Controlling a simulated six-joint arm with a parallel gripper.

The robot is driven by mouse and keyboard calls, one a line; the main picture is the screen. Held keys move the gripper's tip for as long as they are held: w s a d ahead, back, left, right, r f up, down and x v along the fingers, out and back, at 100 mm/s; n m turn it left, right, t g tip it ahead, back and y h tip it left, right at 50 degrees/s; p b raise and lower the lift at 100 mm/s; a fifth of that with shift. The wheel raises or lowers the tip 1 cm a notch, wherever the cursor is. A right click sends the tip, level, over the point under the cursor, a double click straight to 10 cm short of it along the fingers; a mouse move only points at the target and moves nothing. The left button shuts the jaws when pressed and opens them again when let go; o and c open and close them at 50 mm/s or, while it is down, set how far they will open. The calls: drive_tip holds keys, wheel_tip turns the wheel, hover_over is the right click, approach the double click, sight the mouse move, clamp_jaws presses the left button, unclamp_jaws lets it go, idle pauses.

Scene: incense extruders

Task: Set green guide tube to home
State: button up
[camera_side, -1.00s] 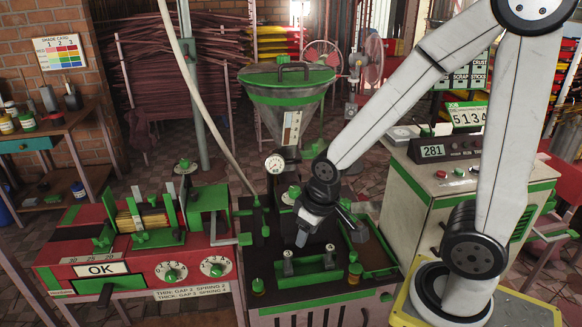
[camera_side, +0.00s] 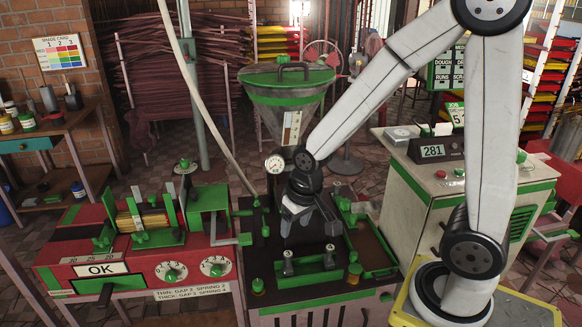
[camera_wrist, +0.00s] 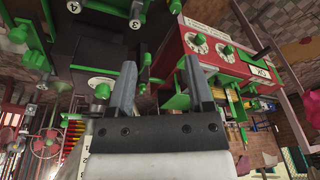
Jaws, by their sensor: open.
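I cannot tell for certain which green part is the guide tube. Green fittings (camera_side: 245,239) sit between the red machine and the dark-topped extruder bench (camera_side: 262,262) in the side view. My gripper (camera_side: 308,232) points down over the dark bench top, below the hopper. Its two fingers (camera_wrist: 158,75) are apart with nothing held. Whether a fingertip touches any part cannot be told.
The green-lidded hopper (camera_side: 287,100) stands behind my gripper with a round gauge (camera_side: 275,164). The red machine (camera_side: 130,262) with dials and an OK plate is to the left. Two small posts (camera_side: 288,262) stand at the bench front. A white-and-green cabinet (camera_side: 425,200) is to the right.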

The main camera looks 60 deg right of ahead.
drive_tip(key=w+d+f+m+g, duration=0.1)
drive_tip(key=w+d+f+m, duration=0.25)
drive_tip(key=w+m, duration=0.5)
drive_tip(key=m+g, duration=0.1)
drive_tip(key=m, duration=0.5)
hover_over(266, 228)
drive_tip(key=f, duration=0.3)
drive_tip(key=shift+s+a+f, duration=0.1)
drive_tip(key=shift+s+a, duration=0.15)
drive_tip(key=shift+a, duration=0.05)
drive_tip(key=shift+w+d+f+m, duration=0.3)
drive_tip(key=shift+w+m, duration=0.05)
drive_tip(key=shift+f, duration=3.85)
